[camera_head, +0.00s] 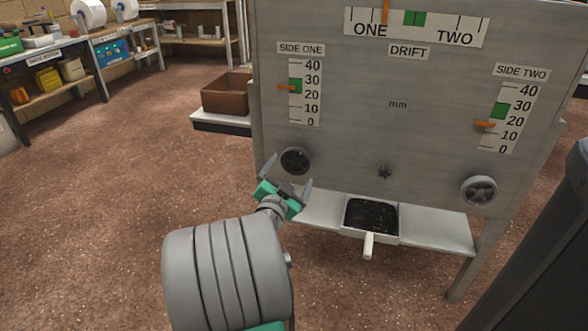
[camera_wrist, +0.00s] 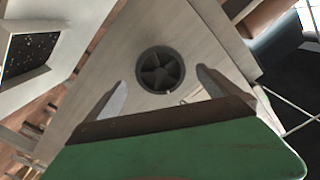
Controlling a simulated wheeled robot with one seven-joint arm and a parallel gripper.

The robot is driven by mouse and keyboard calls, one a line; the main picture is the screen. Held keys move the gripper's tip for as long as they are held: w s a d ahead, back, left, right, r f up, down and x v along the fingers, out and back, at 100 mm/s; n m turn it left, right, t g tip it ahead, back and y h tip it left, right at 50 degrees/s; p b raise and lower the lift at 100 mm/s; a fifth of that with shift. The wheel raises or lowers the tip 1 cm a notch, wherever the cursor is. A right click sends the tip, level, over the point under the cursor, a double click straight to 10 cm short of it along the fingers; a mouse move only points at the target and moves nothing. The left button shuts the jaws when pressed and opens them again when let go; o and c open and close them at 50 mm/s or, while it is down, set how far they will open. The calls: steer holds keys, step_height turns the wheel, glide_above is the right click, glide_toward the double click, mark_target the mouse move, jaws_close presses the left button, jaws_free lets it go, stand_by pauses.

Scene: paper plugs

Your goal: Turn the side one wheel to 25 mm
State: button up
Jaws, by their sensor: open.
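The side one wheel (camera_head: 296,160) is a dark round knob at the lower left of the grey panel. It also shows in the wrist view (camera_wrist: 160,71), with a star-shaped face, ahead of and between my fingers. My gripper (camera_head: 290,173) is open, its two fingers apart, just in front of and below the wheel; it looks empty and clear of it. The side one scale (camera_head: 305,92) runs from 0 to 40, with a green band (camera_head: 295,86) below 30. Its orange pointer (camera_head: 287,87) stands at about 25, level with the band.
The side two wheel (camera_head: 479,190) is at the panel's lower right, under the side two scale (camera_head: 510,118). A small star knob (camera_head: 384,172) sits between the wheels. A shelf (camera_head: 436,234) below holds a dark-filled pan (camera_head: 368,238). The floor to the left is open.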

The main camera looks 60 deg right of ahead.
mark_target(295, 163)
steer(key=m, duration=0.4)
steer(key=shift+w+d, duration=0.15)
steer(key=shift+d, duration=0.85)
steer(key=shift+w+d, duration=0.15)
steer(key=shift+d, duration=0.85)
steer(key=shift+c, duration=0.2)
steer(key=c, duration=1.3)
steer(key=shift+c, duration=0.2)
